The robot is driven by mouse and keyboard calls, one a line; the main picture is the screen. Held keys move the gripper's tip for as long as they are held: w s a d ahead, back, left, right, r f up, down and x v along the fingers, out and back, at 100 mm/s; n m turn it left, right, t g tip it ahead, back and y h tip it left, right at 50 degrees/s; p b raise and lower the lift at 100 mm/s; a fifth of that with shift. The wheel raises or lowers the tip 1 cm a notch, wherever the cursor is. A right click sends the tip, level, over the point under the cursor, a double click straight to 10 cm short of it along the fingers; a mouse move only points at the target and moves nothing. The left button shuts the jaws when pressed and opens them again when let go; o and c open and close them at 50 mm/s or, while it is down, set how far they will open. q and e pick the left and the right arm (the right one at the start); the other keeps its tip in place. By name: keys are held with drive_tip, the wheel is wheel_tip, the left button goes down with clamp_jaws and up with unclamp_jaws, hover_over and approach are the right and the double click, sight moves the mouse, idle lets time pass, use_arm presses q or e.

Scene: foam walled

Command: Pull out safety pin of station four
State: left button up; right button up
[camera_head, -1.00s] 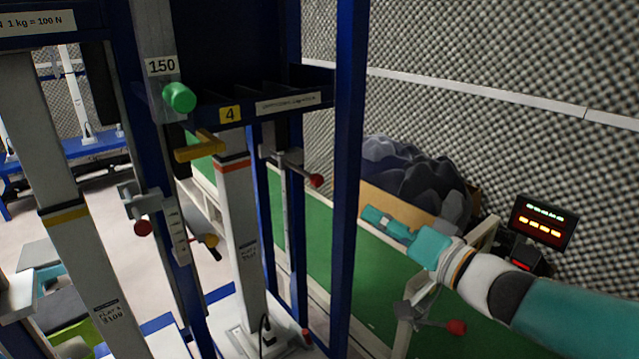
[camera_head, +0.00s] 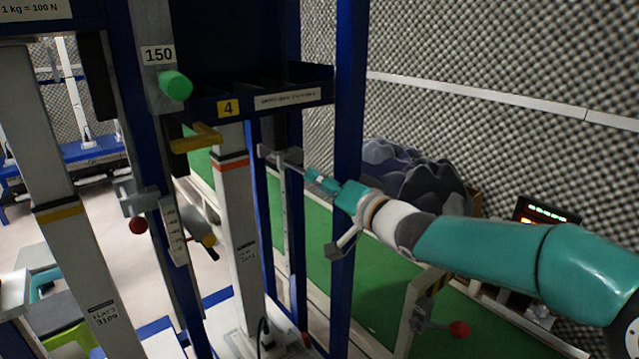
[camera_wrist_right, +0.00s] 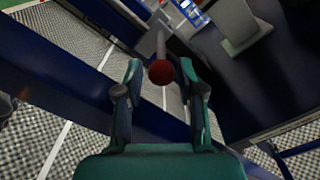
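Station four carries a yellow "4" label (camera_head: 229,108) on its dark blue frame. A grey rod (camera_head: 283,160) sticks out from a bracket behind the upright below the label. In the right wrist view the rod (camera_wrist_right: 161,45) ends in a dark red ball (camera_wrist_right: 160,72). My right gripper (camera_head: 318,179) is at the rod's end and hides the ball in the head view. In the right wrist view its two teal fingers (camera_wrist_right: 160,75) are apart, with the ball between their tips and a gap visible on each side. My left gripper is not in view.
A blue post (camera_head: 346,120) stands close to my right gripper. A green knob (camera_head: 176,85), a yellow handle (camera_head: 196,138) and another red ball (camera_head: 138,225) are on the station's left side. A red-ended lever (camera_head: 459,328) is low on the right.

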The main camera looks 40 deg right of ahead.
drive_tip(key=shift+w, duration=0.65)
clamp_jaws()
drive_tip(key=shift+a, duration=0.1)
